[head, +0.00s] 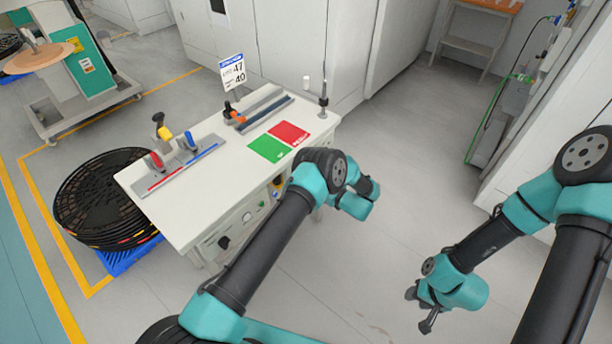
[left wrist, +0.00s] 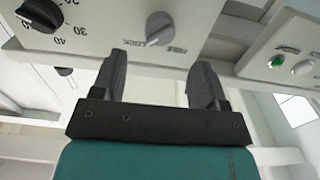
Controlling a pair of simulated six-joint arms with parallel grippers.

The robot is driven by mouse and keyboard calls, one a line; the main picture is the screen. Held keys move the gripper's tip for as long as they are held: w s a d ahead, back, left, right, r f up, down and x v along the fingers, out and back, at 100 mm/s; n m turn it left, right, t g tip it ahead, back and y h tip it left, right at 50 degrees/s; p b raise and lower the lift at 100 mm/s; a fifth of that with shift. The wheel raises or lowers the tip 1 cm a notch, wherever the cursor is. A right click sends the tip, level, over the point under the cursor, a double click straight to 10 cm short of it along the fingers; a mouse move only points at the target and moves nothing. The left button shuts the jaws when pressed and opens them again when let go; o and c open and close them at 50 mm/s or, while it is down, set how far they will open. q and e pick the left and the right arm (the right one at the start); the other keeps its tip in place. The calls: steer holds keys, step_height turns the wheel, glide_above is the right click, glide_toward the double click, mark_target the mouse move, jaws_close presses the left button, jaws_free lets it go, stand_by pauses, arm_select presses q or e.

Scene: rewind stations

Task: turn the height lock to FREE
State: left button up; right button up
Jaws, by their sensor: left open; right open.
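A grey-white knob (left wrist: 160,28) sits on a pale panel in the left wrist view. Small lettering beside it appears to include LOCK. Its exact setting is hard to read from this angle. My left gripper (left wrist: 158,80) is open and empty, its two dark fingers pointing toward the panel with the knob ahead between them. I cannot tell any contact, but the knob looks apart from the fingers. In the head view the left gripper is hidden by my own arm. My right gripper (head: 428,308) is open and empty over the floor, away from the station.
A black numbered dial (left wrist: 38,14) is left of the knob; a box with a green button (left wrist: 277,61) is to the right. The white station table (head: 205,205) carries red and green pads (head: 270,148) and tools. Black reels (head: 100,200) stand left. Floor at right is clear.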

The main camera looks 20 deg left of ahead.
arm_select(q)
steer(key=x, duration=0.7)
steer(key=shift+a, duration=0.1)
steer(key=c, duration=0.9)
